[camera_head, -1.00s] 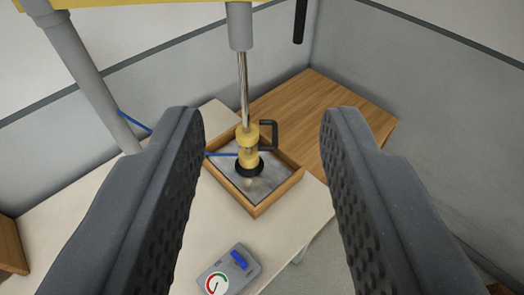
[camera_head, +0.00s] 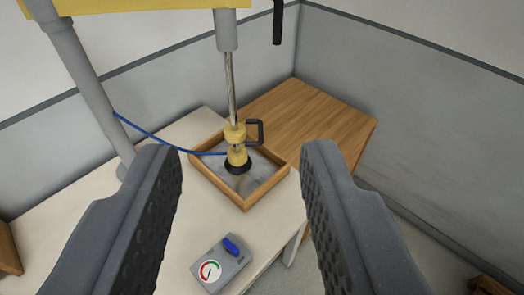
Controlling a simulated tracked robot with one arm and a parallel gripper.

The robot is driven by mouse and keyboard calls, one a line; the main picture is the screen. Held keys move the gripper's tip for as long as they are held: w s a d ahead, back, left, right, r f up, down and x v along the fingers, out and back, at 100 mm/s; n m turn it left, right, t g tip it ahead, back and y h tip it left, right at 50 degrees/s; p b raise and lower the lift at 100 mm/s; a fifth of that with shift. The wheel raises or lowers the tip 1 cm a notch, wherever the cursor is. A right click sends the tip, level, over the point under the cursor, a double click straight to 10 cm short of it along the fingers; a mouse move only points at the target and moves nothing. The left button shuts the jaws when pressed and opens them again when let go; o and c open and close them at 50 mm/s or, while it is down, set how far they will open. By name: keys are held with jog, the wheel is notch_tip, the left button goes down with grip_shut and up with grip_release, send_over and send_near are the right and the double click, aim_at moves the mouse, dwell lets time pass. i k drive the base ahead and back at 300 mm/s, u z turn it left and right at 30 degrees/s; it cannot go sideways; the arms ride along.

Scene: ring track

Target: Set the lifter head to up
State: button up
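The lifter head (camera_head: 236,145) is a yellow cylinder with a black suction cup at its foot and a black handle (camera_head: 256,132) on its right side. It hangs from a grey rod and cable (camera_head: 230,85), low inside a wooden-rimmed tray (camera_head: 246,203). The cup is at or near the grey plate in the tray; I cannot tell if it touches. A grey control box (camera_head: 219,266) with a dial and a blue switch (camera_head: 231,246) lies on the table in front. My gripper (camera_head: 238,165) is open and empty, its two dark fingers wide apart on either side of the view.
A cream table (camera_head: 130,190) carries the tray and box. A wooden surface (camera_head: 310,110) lies behind to the right. A grey post (camera_head: 80,80) rises at left, and a blue hose (camera_head: 150,133) runs to the lifter head. Grey walls close off the back.

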aim_at(237, 162)
jog(key=k, duration=0.95)
jog(key=z, duration=0.65)
jog(key=i, duration=1.6)
jog(key=u, duration=0.35)
